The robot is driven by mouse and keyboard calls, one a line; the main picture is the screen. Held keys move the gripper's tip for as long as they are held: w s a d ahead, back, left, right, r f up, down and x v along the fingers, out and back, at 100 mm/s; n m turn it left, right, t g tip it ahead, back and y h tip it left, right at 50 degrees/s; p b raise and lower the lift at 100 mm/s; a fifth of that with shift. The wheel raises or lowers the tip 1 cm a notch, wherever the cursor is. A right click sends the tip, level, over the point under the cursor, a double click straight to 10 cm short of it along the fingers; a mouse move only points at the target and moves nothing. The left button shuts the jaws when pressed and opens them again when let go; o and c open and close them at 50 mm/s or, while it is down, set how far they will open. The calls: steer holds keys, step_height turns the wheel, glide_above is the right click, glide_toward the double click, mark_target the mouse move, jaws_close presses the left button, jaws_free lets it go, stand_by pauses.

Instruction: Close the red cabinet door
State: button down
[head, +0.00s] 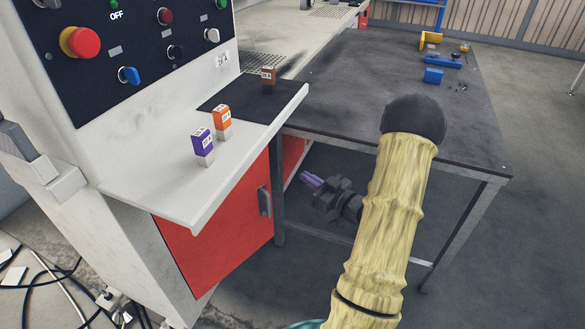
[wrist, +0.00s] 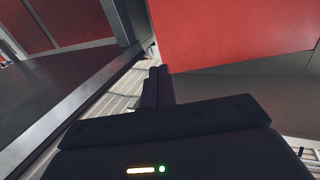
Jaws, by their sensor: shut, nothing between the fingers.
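The red cabinet door (head: 222,235) is under the white counter in the head view, with a grey upright handle (head: 265,201) near its right edge. I cannot tell for sure whether it stands ajar. My gripper (head: 309,181) is shut and empty, low beside the dark table, to the right of the handle in the picture. Its fingers point left toward the cabinet. In the wrist view the shut fingers (wrist: 157,72) point up toward the lower left corner of a red panel (wrist: 235,30). I see no clear contact. The handle does not show in the wrist view.
The dark table (head: 400,85) stands right of the cabinet, its near leg (head: 279,190) close to the door's handle side. Purple (head: 202,143), orange (head: 222,118) and brown (head: 268,78) blocks stand on the counter. Cables (head: 60,290) lie on the floor at left.

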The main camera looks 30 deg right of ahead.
steer(key=b+x, duration=0.3)
steer(key=x, duration=0.9)
steer(key=shift+w+a+f, duration=0.15)
steer(key=shift+w+a, duration=0.05)
steer(key=shift+w, duration=0.05)
steer(key=shift+w+b, duration=0.3)
steer(key=shift+w, duration=0.05)
steer(key=shift+w+a, duration=0.15)
steer(key=shift+a, duration=0.05)
